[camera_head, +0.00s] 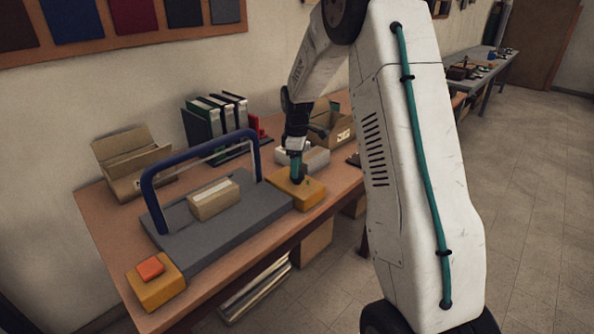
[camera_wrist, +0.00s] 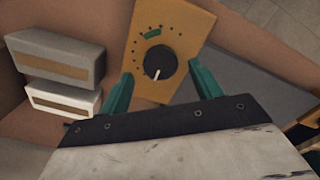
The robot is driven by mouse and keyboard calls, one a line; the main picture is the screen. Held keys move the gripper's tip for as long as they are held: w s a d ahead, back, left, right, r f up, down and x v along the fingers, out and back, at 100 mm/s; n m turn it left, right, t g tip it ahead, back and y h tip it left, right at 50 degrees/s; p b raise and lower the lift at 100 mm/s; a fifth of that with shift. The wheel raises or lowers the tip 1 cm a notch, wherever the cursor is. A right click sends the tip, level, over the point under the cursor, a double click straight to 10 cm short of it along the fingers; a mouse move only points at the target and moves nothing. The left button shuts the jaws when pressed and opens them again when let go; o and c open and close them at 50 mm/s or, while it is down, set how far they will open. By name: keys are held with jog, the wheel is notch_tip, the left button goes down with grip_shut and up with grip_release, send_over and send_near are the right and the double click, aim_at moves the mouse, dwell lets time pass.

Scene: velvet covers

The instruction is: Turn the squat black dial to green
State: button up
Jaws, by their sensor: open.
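The squat black dial (camera_wrist: 160,61) sits on a yellow box (camera_wrist: 178,20) in the wrist view. Its white pointer line points down and slightly left in that picture, toward my gripper's palm. A green mark (camera_wrist: 152,34) lies on the opposite side, among small dark dots around the dial. My gripper (camera_wrist: 160,70) is open, with one teal finger on each side of the dial and a visible gap to it. In the head view my gripper (camera_head: 297,172) points down over the yellow box (camera_head: 310,190), and the dial is largely hidden there.
A grey base (camera_head: 215,232) with a blue arch (camera_head: 150,190) over a small carton (camera_head: 213,198) stands left of the yellow box. Another yellow box with an orange button (camera_head: 150,267) is at the front left. Pale blocks (camera_wrist: 60,100) lie beside the dial box.

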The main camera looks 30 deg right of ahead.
jog(key=shift+f, duration=1.3)
jog(key=c, duration=1)
